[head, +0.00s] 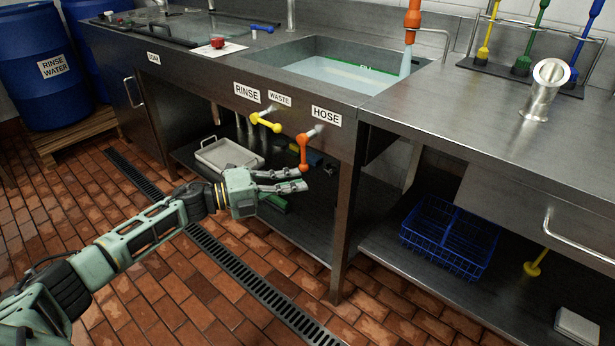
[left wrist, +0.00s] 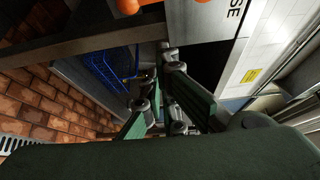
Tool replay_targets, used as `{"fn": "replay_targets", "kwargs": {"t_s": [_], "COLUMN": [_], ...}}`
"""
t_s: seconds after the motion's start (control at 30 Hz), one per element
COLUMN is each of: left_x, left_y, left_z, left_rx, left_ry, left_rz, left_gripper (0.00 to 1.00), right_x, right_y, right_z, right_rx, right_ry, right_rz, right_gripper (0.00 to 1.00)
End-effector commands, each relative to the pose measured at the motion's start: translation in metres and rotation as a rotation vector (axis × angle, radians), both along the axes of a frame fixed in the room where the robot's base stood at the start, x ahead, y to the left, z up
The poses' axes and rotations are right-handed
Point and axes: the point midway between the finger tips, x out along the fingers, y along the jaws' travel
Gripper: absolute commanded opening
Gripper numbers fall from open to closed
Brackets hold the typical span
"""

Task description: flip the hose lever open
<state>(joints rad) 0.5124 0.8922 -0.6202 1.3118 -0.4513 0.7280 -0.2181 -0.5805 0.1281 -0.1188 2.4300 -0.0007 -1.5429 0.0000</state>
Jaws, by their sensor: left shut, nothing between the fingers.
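The orange hose lever (head: 303,150) hangs straight down from its valve, below the HOSE label (head: 326,116) on the front of the steel sink bench. My left gripper (head: 303,179) is shut and empty, just below the lower end of this lever, its fingers pointing right. A gap between gripper and lever seems to show, but I cannot tell their depth. In the left wrist view, orange parts (left wrist: 128,6) show at the top edge, above the gripper fingers (left wrist: 163,62). My right gripper is not in view.
A yellow lever (head: 265,122) points sideways, left of the orange one. A pale stream falls from the orange nozzle (head: 411,20) into the sink (head: 320,70). A grey tray (head: 228,154) and a blue basket (head: 450,238) lie on lower shelves. A bench leg (head: 343,220) stands right of my gripper.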

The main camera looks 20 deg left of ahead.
Motion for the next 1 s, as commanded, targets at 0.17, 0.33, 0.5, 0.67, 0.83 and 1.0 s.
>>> {"fn": "replay_targets", "kwargs": {"t_s": [0.17, 0.33, 0.5, 0.67, 0.83, 1.0], "left_x": [-0.022, -0.033, -0.035, -0.035, -0.035, -0.034], "left_y": [0.026, 0.038, 0.042, 0.041, 0.041, 0.038], "left_z": [-0.001, -0.001, -0.001, -0.001, -0.001, -0.003], "left_rx": [0.002, 0.0, -0.001, 0.0, 0.0, -0.012], "left_ry": [0.001, 0.0, -0.001, -0.001, -0.001, 0.006], "left_rz": [-0.001, -0.002, -0.002, -0.002, -0.002, 0.007], "left_gripper": [0.0, 0.0, 0.0, 0.0, 0.0, 0.0], "right_x": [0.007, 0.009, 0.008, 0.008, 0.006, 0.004], "right_y": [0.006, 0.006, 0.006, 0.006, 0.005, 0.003], "right_z": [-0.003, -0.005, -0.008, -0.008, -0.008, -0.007], "right_rx": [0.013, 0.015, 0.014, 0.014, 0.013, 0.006], "right_ry": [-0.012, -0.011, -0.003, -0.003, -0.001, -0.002], "right_rz": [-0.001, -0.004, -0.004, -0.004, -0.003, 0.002], "right_gripper": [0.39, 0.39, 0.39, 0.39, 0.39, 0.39]}}
